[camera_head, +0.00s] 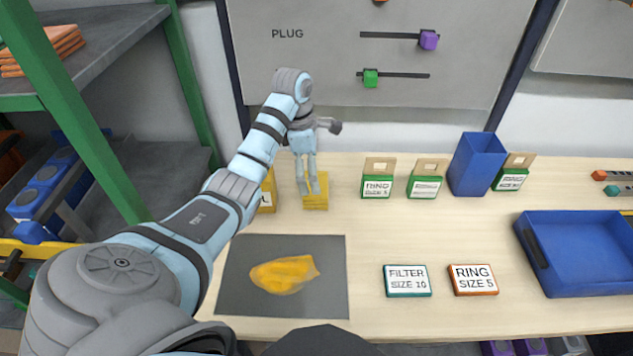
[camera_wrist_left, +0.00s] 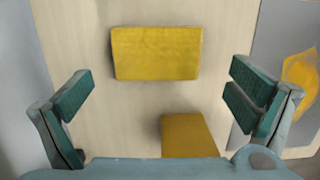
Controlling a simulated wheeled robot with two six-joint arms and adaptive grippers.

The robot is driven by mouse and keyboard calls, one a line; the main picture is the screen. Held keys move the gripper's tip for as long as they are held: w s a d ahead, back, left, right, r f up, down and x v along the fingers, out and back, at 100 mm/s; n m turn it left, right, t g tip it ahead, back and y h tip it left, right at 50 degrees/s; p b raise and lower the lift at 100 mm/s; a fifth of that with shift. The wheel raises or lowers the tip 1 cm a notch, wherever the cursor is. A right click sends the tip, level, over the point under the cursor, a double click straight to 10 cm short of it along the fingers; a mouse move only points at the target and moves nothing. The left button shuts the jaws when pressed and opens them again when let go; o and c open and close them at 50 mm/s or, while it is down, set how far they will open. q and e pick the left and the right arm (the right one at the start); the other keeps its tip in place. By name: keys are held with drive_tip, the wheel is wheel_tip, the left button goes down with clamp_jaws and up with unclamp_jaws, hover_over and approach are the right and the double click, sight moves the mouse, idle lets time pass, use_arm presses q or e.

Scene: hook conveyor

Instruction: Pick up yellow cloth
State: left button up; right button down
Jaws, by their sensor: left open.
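The yellow cloth (camera_head: 285,275) lies crumpled on a dark grey mat (camera_head: 330,300) near the table's front. Part of it also shows at the right edge of the left wrist view (camera_wrist_left: 301,78). My left gripper (camera_head: 313,190) is open and empty, beyond the mat and away from the cloth. It is above or beside a flat yellow block (camera_head: 316,204), which shows between and ahead of the fingers in the left wrist view (camera_wrist_left: 156,53). The height of the gripper over the block is hard to tell. My right gripper is not in view.
A yellow box (camera_head: 267,192) stands left of the block, partly behind my arm. Green boxes (camera_head: 377,185) and a blue bin (camera_head: 477,163) stand at the back. Two labelled cards (camera_head: 407,281) lie right of the mat. A blue tray (camera_head: 585,250) is at far right.

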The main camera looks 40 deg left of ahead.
use_arm(q)
drive_tip(key=f, duration=0.2)
drive_tip(key=f+b, duration=0.1)
drive_tip(key=f, duration=0.1)
drive_tip(key=shift+w+d+f, duration=0.1)
drive_tip(key=shift+w+d, duration=0.2)
drive_tip(key=shift+d, duration=0.05)
drive_tip(key=shift+s, duration=0.15)
drive_tip(key=c, duration=0.9)
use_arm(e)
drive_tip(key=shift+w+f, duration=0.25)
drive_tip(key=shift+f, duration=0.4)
